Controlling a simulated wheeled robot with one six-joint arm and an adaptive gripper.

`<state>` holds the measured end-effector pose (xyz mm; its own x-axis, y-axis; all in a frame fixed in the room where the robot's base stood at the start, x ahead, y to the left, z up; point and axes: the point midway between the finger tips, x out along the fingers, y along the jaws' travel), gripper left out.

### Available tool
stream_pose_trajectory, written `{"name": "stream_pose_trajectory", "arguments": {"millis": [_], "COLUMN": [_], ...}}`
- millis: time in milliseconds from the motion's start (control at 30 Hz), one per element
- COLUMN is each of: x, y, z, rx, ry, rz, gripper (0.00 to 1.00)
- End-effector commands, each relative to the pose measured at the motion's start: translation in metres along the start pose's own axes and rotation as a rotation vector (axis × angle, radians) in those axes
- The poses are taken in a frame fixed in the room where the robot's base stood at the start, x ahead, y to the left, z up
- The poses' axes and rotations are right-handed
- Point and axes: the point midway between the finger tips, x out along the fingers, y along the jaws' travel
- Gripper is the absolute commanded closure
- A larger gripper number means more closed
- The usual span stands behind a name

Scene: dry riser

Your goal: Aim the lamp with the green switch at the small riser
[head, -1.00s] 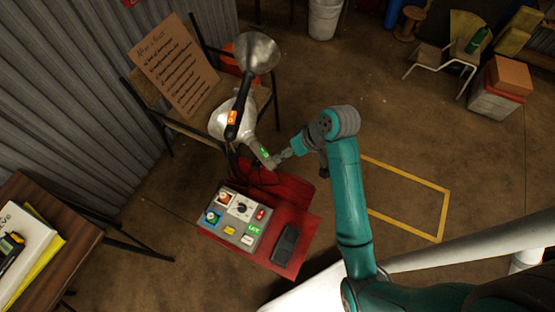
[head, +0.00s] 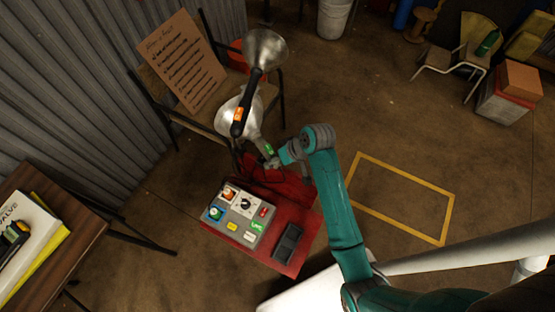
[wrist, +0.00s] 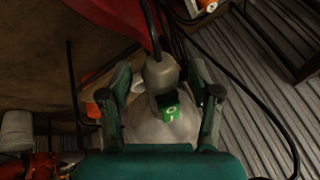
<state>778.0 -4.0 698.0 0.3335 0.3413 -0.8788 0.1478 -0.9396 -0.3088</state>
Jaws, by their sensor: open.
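The lamp with the green switch has a silver bowl-shaped shade (head: 228,118) and a grey neck, with the green switch (head: 268,149) near the neck's lower end. In the wrist view its grey neck (wrist: 160,72) and green switch (wrist: 169,112) lie between my gripper's two fingers, with the pale shade behind. My gripper (head: 276,162) is open around the neck, with gaps visible on both sides. A second lamp has a black handle, an orange switch (head: 239,113) and a silver shade (head: 265,48). I cannot make out which thing is the small riser.
A red surface (head: 300,250) holds a grey button box (head: 238,214) and a dark handheld device (head: 288,242). A chair bears a cardboard sign (head: 182,62). A wooden table (head: 60,205) stands at left. A yellow floor outlined rectangle (head: 400,195) is clear. A black cable (wrist: 265,110) passes nearby.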

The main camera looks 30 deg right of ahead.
Motion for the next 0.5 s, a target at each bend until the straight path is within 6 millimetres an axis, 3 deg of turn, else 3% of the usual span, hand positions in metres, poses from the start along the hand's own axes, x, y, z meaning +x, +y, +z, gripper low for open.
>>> {"name": "stream_pose_trajectory", "arguments": {"millis": [100,333,500], "x": [-0.0002,-0.0003,-0.0003], "y": [-0.0001,-0.0001,-0.0002], "z": [-0.0001,-0.0001,0.0000], "rx": [0.000,0.000,0.000], "ry": [0.000,0.000,0.000], "rz": [0.000,0.000,0.000], "gripper": [0.40,0.97,1.00]}}
